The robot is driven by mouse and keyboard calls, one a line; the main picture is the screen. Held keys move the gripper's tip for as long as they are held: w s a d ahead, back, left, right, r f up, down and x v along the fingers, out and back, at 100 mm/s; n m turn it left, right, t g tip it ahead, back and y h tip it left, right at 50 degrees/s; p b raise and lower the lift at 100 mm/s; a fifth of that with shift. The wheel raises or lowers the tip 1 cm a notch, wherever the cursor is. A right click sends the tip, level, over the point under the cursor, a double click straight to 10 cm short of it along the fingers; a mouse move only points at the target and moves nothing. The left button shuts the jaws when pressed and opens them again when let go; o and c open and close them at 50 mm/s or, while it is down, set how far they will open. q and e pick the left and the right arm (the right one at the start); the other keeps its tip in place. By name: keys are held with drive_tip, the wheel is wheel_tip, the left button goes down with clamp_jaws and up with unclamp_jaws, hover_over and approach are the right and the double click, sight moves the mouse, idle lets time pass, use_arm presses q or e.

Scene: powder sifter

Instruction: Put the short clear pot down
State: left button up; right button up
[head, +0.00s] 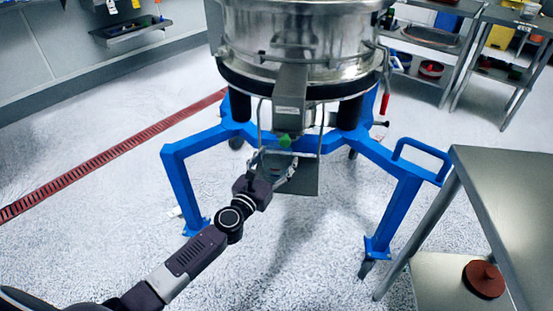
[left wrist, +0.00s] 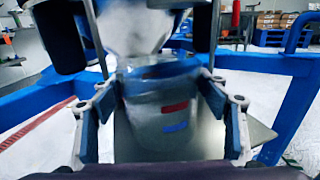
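The short clear pot (left wrist: 165,112) shows in the left wrist view, upright, with a red and a blue mark on its side. The pads of my left gripper (left wrist: 162,88) press on both its sides. In the head view my left gripper (head: 273,167) is under the sifter's outlet, at a grey metal plate (head: 304,184). The pot is small and partly hidden there. The plate also shows below and behind the pot in the left wrist view (left wrist: 246,138). I cannot tell whether the pot's base touches it. My right gripper is not in view.
The steel sifter (head: 300,40) stands on a blue wheeled frame (head: 183,185) around my left arm. A steel table (head: 510,200) is at right, with a red-brown round object (head: 484,279) on its lower shelf. The floor at left is clear.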

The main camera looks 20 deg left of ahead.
use_arm(q)
drive_tip(key=shift+o, duration=1.1)
drive_tip(key=shift+r, duration=0.15)
